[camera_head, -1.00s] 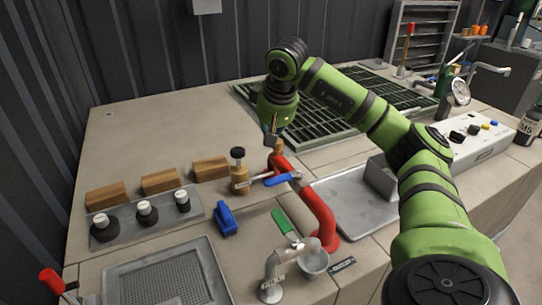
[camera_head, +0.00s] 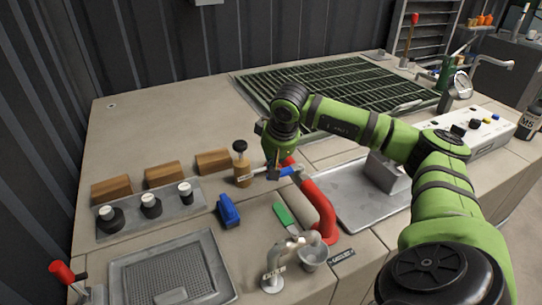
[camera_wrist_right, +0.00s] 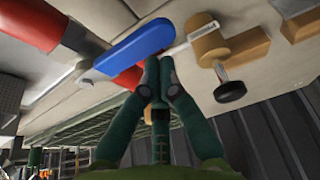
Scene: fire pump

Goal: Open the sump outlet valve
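A blue lever handle (camera_head: 291,171) sits by the red pipe (camera_head: 320,207); it also shows large in the right wrist view (camera_wrist_right: 135,50). A brass fitting with a dark knob (camera_head: 241,166) stands to its left, with a tag too small to read. I cannot tell which part is named the sump outlet. My right gripper (camera_head: 274,174) is down beside the blue handle, partly covering it. In the right wrist view its fingertips (camera_wrist_right: 159,68) are together at the handle's edge, with nothing seen between them. Contact is unclear. My left gripper is out of view.
Wooden blocks (camera_head: 163,175) and a plate with several black-and-white knobs (camera_head: 151,206) lie left. A blue object (camera_head: 229,211), a green handle (camera_head: 286,216) and a small tap (camera_head: 275,262) stand in front. A green grate (camera_head: 350,95) lies behind; the counter at back left is clear.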

